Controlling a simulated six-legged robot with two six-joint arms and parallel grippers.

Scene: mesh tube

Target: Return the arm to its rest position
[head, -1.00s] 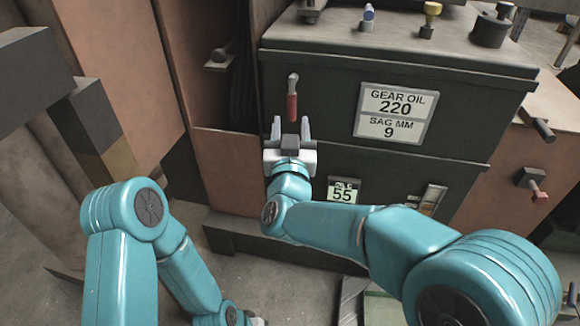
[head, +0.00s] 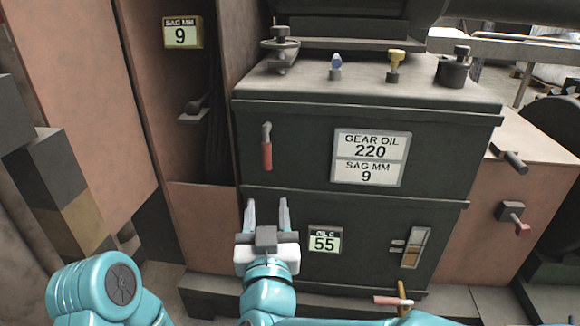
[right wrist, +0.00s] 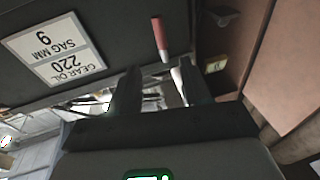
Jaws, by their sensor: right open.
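My right gripper (head: 267,215) points up in the head view, in front of the dark green cabinet (head: 300,130). Its two fingers are apart with nothing between them. Above the fingertips, with a clear gap, a red-handled lever (head: 267,150) hangs on the cabinet's upper front. In the right wrist view the fingers (right wrist: 155,88) stand apart, and the red handle (right wrist: 160,38) lies beyond them. My left arm's joint (head: 100,285) shows at the lower left; its gripper is out of view.
The cabinet front carries a gear oil plate (head: 370,157), a green "55" display (head: 324,240) and a sight gauge (head: 415,247). A pink-handled valve (head: 395,300) sits low at right. A clamp (head: 281,50) and several knobs stand on top. Brown panels stand at left.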

